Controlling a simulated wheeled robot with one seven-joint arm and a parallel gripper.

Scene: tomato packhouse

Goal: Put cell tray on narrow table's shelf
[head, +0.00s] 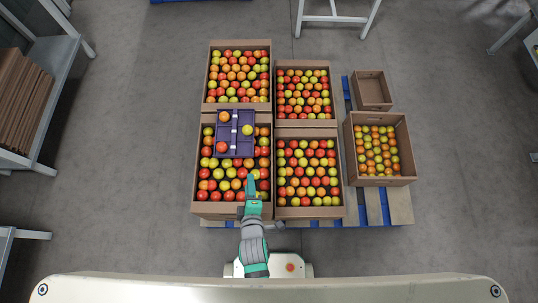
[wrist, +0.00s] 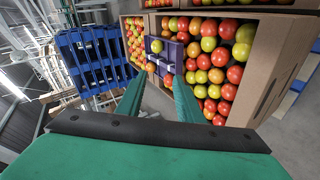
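The purple cell tray (head: 246,147) lies on the tomatoes in the front left crate, close to that crate's back wall. It holds an orange, a yellow and a red fruit in separate cells, and a pale strip runs down its middle. The tray also shows in the wrist view (wrist: 172,52), beyond the fingers. My gripper (head: 250,181) is open and empty over the same crate, on the near side of the tray and apart from it. In the wrist view its two green fingers (wrist: 156,85) are spread. I cannot tell which table is the narrow one.
Tomato crates (head: 308,212) stand close together, with a small empty box (head: 372,90) at the back right, on a blue-and-wood pallet (head: 374,207). A rack with cardboard sheets (head: 22,100) stands left. A white-legged table (head: 335,17) is at the back. Floor is clear between.

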